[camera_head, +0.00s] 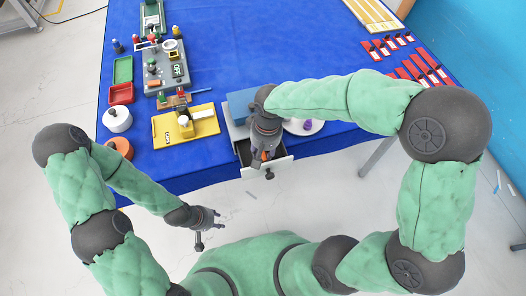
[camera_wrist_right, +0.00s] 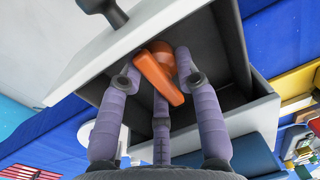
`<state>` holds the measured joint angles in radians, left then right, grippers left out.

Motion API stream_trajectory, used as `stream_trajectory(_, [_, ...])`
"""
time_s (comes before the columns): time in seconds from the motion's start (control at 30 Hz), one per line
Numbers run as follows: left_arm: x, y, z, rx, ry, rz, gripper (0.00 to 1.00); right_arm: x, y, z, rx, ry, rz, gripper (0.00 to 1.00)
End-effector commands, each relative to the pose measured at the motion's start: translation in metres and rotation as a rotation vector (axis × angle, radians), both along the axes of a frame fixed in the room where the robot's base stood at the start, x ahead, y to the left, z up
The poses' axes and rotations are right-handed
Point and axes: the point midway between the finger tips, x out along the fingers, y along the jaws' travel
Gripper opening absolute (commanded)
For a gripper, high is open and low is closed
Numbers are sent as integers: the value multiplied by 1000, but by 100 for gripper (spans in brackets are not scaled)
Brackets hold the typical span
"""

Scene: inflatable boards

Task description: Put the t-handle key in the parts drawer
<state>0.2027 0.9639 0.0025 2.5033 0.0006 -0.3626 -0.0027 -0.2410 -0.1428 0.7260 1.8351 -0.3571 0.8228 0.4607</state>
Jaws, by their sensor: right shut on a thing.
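The orange t-handle key (camera_wrist_right: 160,75) is between the fingers of my right gripper (camera_wrist_right: 165,72) in the right wrist view. My right gripper (camera_head: 264,150) is shut on it, and only a bit of orange shows in the head view. The parts drawer (camera_head: 284,165) is pulled out from the table's front edge. In the right wrist view its grey interior and pale front (camera_wrist_right: 112,48) surround the fingertips. The key is over or within the drawer's opening; its exact height is unclear. My left gripper (camera_head: 206,222) is open and empty, over the floor away from the table.
A blue box top (camera_head: 241,102) sits above the drawer. A yellow board (camera_head: 170,128) lies left of it, and a white plate (camera_head: 305,127) lies right. Red and green trays (camera_head: 122,93), a white roll (camera_head: 117,119) and red parts (camera_head: 420,70) stand farther out. The table's middle back is clear.

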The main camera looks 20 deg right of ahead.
Motion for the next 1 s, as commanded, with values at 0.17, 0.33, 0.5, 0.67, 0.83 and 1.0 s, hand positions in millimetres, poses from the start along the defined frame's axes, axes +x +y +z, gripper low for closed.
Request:
stream_trajectory(0.17, [0, 0, 0, 0, 0, 0, 40, 0, 0, 1, 0, -1, 0, 6])
stream_trajectory(0.33, [0, 0, -1, 0, 0, 0, 40, 0, 0, -2, 0, -1, 0, 43])
stream_trajectory(0.5, [0, 0, -1, 0, 0, 0, 40, 0, 0, -2, 0, 0, 0, 43])
stream_trajectory(0.67, [0, 0, -1, 0, 0, 0, 40, 0, 0, -1, 0, 0, 0, 43])
stream_trajectory(0.83, [0, 0, 5, 0, 0, 0, 40, 1, -1, 12, 0, -3, 0, 43])
stream_trajectory(1.0, [0, 0, 14, 0, 0, 0, 40, 1, -3, 44, 1, -4, -1, 43])
